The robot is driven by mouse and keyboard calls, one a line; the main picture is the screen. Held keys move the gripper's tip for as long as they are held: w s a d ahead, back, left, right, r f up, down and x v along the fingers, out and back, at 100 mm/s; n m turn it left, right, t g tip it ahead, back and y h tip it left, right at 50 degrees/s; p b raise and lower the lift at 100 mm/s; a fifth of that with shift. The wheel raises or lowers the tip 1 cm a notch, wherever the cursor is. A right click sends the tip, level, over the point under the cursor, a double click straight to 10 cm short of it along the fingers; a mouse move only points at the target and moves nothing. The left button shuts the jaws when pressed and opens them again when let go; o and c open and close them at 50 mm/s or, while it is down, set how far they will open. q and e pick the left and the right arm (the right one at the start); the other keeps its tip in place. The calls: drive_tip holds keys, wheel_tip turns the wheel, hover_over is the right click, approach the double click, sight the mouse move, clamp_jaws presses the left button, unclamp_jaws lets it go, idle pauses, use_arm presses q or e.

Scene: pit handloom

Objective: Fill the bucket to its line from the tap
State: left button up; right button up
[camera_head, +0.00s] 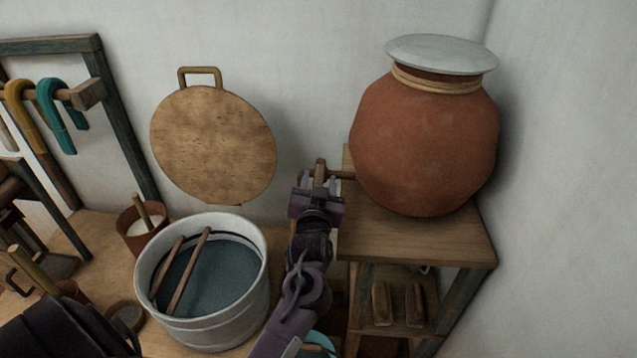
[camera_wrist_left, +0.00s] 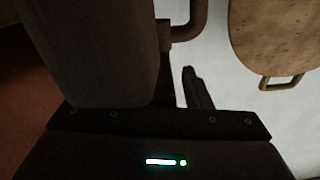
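The left wrist view shows a brown bent piece (camera_wrist_left: 187,28) beyond the fingers. My right gripper is not visible.
A round wooden board (camera_head: 213,145) is on the wall behind the bucket. A cup (camera_head: 140,228) stands at the bucket's back left. A frame with coloured hooks (camera_head: 55,115) is at far left. Brushes (camera_head: 382,303) lie on the lower shelf.

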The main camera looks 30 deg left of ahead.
use_arm(q)
drive_tip(key=shift+s, duration=0.1)
drive_tip(key=b+v, duration=0.1)
drive_tip(key=v, duration=0.6)
drive_tip(key=shift+s+d, duration=0.15)
drive_tip(key=shift+s, duration=0.15)
drive_tip(key=shift+f, duration=0.1)
